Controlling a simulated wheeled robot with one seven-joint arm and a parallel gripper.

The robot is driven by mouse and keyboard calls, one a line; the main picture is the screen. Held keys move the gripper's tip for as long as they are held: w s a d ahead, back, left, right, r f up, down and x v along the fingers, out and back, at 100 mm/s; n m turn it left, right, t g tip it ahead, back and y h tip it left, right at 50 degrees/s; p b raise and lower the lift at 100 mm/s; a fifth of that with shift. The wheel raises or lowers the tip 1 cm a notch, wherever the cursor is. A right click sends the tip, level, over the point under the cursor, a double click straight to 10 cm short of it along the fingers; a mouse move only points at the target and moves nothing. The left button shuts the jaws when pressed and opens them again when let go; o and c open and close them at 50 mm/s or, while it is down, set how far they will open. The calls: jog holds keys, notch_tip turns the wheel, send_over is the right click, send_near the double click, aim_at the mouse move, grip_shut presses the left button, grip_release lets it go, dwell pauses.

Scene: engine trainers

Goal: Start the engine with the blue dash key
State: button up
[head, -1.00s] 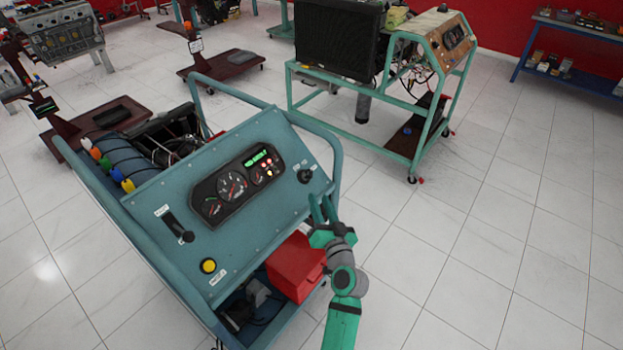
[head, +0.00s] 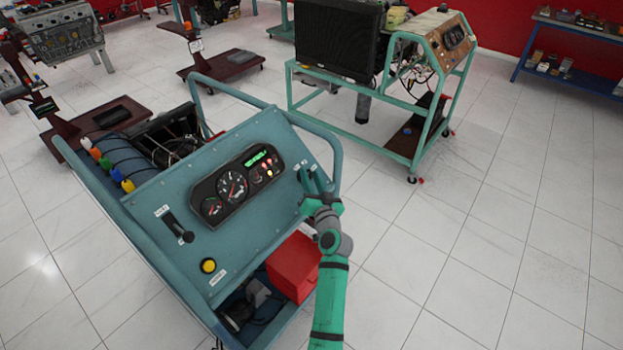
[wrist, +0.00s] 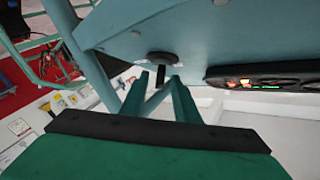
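The blue engine trainer's dash panel (head: 240,250) slopes up in the head view. Its key (wrist: 161,74) shows in the wrist view as a dark round switch with a dark stem, pointing between my fingertips. In the head view my gripper (head: 314,182) covers the key, at the panel's upper right. The two green fingers stand apart on either side of the stem in the wrist view. I cannot tell whether either finger touches it. The gauge cluster (head: 236,184) is lit, with green digits and red and yellow lamps; it also shows in the wrist view (wrist: 265,78).
A black lever (head: 178,228) and a yellow button (head: 208,266) are on the panel's left part. A blue tube rail (head: 334,160) runs close beside my gripper. A red box (head: 293,266) sits below the panel. Open tiled floor lies to the right.

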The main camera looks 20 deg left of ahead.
jog(key=shift+c, duration=0.7)
grip_shut()
jog(key=shift+d+f+n+g+y, duration=0.1)
jog(key=shift+n+g+y, duration=0.2)
jog(key=shift+n+y, duration=0.5)
jog(key=shift+w+d+n+g+y, duration=0.15)
jog(key=shift+n+g+y, duration=0.4)
jog(key=shift+n+y, duration=0.5)
jog(key=shift+w+d+n+g+y, duration=0.15)
jog(key=shift+n+g+y, duration=0.5)
jog(key=shift+n, duration=0.7)
jog(key=n+g+y, duration=0.3)
jog(key=n, duration=0.1)
jog(key=shift+w, duration=0.15)
jog(key=shift+f+n+g+y, duration=0.1)
jog(key=shift+n+g+y, duration=0.2)
jog(key=shift+n+g, duration=1)
jog(key=shift+n, duration=0.2)
jog(key=shift+o, duration=0.7)
grip_release()
